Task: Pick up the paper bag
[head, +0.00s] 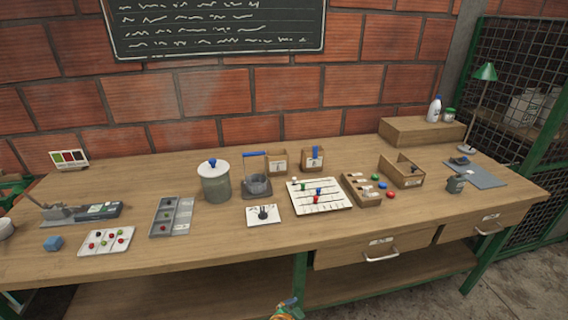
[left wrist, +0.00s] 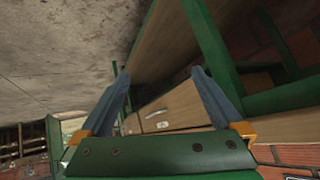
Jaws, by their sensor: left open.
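I cannot pick out a paper bag for certain. Two small brown, labelled, open-topped containers stand at the back of the bench by the wall: a left one (head: 277,160) and a right one (head: 312,160) with a blue item in it. Either may be paper or wood. My left gripper (left wrist: 160,75) is open and empty in the left wrist view, below the bench top, with a bench drawer (left wrist: 168,112) seen between its fingers. A small green and orange piece of mine shows at the bottom edge of the head view. My right gripper is not identifiable.
The wooden bench (head: 225,242) carries a lidded grey pot (head: 215,185), a blue-handled device (head: 257,180), a white peg board (head: 320,196), a bead tray (head: 106,241) and an open wooden box (head: 402,170). A lower shelf (head: 180,297) runs beneath. The bench's front strip is mostly clear.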

